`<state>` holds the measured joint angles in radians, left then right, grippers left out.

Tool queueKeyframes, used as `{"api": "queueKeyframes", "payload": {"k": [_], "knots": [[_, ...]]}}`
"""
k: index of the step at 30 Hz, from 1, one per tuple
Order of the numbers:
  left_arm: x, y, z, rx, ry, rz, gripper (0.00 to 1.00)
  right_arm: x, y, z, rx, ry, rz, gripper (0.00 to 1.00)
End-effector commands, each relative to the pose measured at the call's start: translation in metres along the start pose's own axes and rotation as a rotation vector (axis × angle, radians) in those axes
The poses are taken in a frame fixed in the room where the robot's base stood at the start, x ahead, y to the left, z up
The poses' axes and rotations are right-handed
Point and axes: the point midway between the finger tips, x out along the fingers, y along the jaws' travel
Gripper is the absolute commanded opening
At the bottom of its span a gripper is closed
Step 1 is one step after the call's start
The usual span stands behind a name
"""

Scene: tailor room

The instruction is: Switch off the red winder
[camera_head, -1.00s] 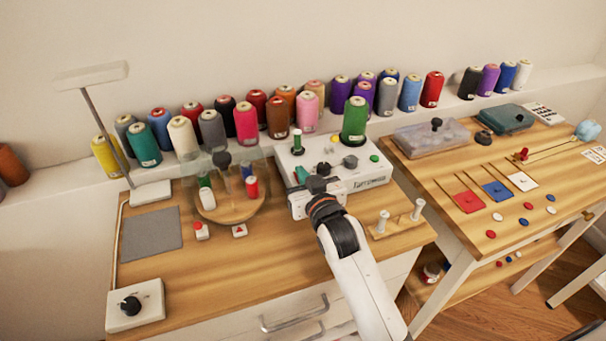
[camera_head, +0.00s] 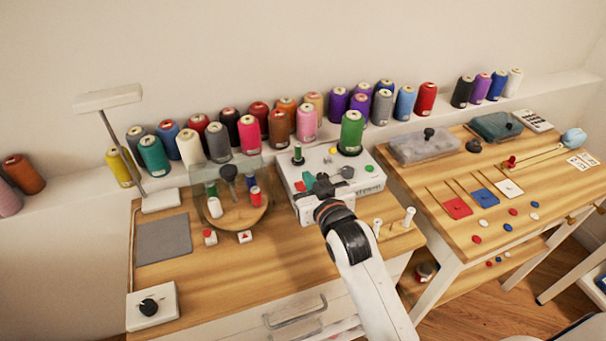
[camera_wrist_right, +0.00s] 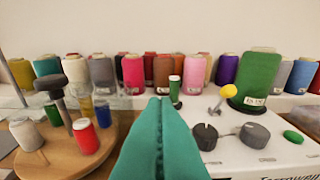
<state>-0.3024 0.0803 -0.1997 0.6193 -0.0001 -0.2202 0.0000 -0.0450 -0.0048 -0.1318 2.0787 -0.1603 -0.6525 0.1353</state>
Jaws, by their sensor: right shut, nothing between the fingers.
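A white winder (camera_head: 365,185) sits at the back of the left table, with a large green thread cone (camera_head: 351,132) and a small green spool (camera_head: 298,155) on it. I see no winder that is red overall. In the right wrist view its top has a yellow-tipped lever (camera_wrist_right: 226,91), two dark knobs, one of them (camera_wrist_right: 254,134) to the right, and a green button (camera_wrist_right: 300,140). My right gripper (camera_head: 307,180) is over the left part of the winder. Its teal fingers (camera_wrist_right: 160,105) are shut and empty, and they hide part of the winder. My left gripper is not in view.
Left of the winder, a clear cover stands over a round wooden base (camera_head: 238,215) with spools. Small red-marked blocks (camera_head: 209,238) lie in front. Thread cones line the back ledge. A wooden stand with white pegs (camera_head: 408,217) is right of my arm.

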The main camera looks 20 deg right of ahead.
Motion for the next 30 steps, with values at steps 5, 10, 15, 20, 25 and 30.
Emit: {"api": "queueKeyframes", "payload": {"k": [5, 10, 15, 20, 25, 30], "knots": [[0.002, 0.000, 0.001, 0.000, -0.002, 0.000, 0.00, -0.032, 0.000, 0.005, 0.000, 0.000, 0.000, 0.00], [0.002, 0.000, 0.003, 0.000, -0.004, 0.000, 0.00, -0.046, 0.000, 0.008, -0.001, 0.000, 0.001, 0.00], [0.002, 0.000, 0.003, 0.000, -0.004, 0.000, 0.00, -0.049, 0.000, 0.009, -0.001, 0.000, 0.001, 0.00], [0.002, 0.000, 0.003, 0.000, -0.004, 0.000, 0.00, -0.049, 0.000, 0.009, -0.001, 0.000, 0.000, 0.00], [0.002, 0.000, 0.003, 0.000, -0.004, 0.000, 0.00, -0.049, 0.000, 0.009, -0.001, 0.000, 0.000, 0.00], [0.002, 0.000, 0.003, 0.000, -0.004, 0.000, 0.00, -0.055, -0.002, -0.008, -0.006, 0.064, -0.001, 0.00]]}}
